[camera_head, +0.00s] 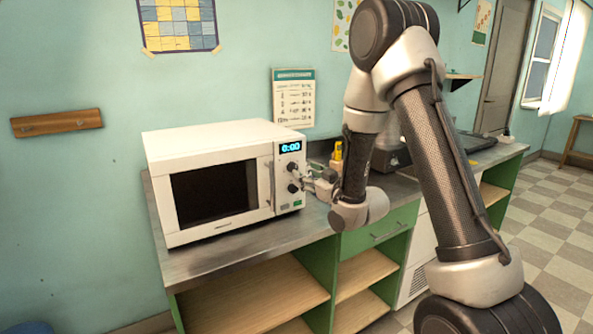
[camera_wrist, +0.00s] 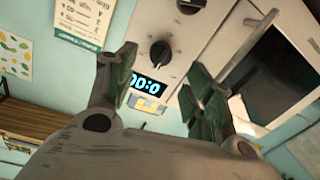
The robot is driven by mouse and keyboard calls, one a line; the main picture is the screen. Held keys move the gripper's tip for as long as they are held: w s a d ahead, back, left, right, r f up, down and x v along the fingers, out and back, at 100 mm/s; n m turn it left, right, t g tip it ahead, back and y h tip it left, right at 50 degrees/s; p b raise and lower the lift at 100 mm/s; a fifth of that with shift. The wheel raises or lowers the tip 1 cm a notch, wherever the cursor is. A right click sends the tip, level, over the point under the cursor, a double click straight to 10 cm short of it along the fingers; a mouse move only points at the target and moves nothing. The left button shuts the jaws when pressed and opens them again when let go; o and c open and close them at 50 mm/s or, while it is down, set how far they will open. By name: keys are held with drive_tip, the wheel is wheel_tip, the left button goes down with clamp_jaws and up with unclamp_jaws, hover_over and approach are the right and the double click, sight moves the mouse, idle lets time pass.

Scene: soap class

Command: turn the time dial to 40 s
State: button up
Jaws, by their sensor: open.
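The white microwave (camera_head: 225,180) stands on the counter with its door shut. Its lit display (camera_head: 290,147) reads 0:00; it shows upside down in the wrist view (camera_wrist: 145,83). Below the display are a black upper dial (camera_head: 292,167), also in the wrist view (camera_wrist: 160,53), and a lower dial (camera_head: 293,188), partly cut off in the wrist view (camera_wrist: 190,5). I cannot read which is the time dial. My gripper (camera_head: 311,182) is open in front of the panel. In the wrist view its green fingers (camera_wrist: 157,88) stand apart, with the display and upper dial seen between them; they hold nothing.
The door handle (camera_wrist: 245,50) is close beside one finger in the wrist view. A yellow item (camera_head: 337,152) and a dark appliance (camera_head: 390,157) stand on the counter right of the microwave. Bare counter (camera_head: 240,245) lies in front of it.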

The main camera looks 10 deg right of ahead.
sight(293, 168)
drive_tip(key=x, duration=0.6)
drive_tip(key=c, duration=1)
